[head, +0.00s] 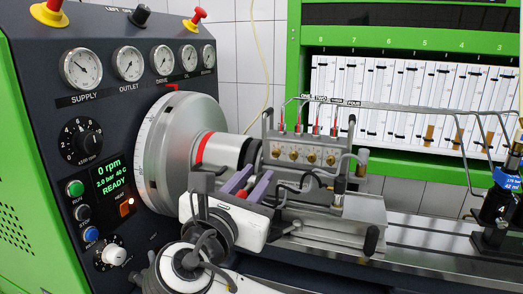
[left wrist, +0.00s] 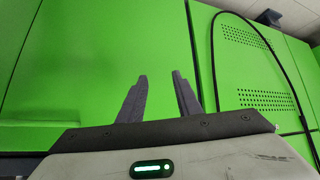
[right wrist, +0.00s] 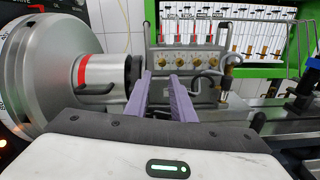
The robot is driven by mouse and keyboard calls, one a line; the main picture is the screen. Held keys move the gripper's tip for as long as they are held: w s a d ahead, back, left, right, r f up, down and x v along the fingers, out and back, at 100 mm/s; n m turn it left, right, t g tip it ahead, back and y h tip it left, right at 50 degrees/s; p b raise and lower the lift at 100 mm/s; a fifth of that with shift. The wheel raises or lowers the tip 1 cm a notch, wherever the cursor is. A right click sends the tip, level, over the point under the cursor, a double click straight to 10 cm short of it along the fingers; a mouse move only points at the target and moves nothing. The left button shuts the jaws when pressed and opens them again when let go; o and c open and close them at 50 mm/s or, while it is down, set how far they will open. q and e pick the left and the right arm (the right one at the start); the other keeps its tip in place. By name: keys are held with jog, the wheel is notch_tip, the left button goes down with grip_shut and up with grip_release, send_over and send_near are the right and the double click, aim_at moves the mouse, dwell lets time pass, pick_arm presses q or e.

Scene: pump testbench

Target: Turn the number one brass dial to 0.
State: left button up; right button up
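Several brass dials sit in a row on the grey pump block (head: 268,135), under labels that read from one at the left. The number one brass dial (head: 276,151) is the leftmost, and it also shows in the right wrist view (right wrist: 167,63). Its setting is too small to read. My right gripper (head: 256,176) is open and empty, in front of the block and apart from the dials. In the right wrist view its purple fingers (right wrist: 160,78) point toward the left end of the dial row. My left gripper (left wrist: 160,78) is open and empty, facing green panels.
A large grey flywheel (head: 180,150) stands left of the block. The dark control panel (head: 60,100) with gauges and knobs is at the far left. A metal rail (head: 430,240) runs right. Measuring tubes (head: 400,95) stand behind. Thin pipes surround the block.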

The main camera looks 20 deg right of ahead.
aim_at(275, 155)
jog(key=p+x, duration=0.1)
jog(key=x, duration=0.8)
jog(key=shift+w+d, duration=0.1)
jog(key=shift+d, duration=0.2)
grip_shut()
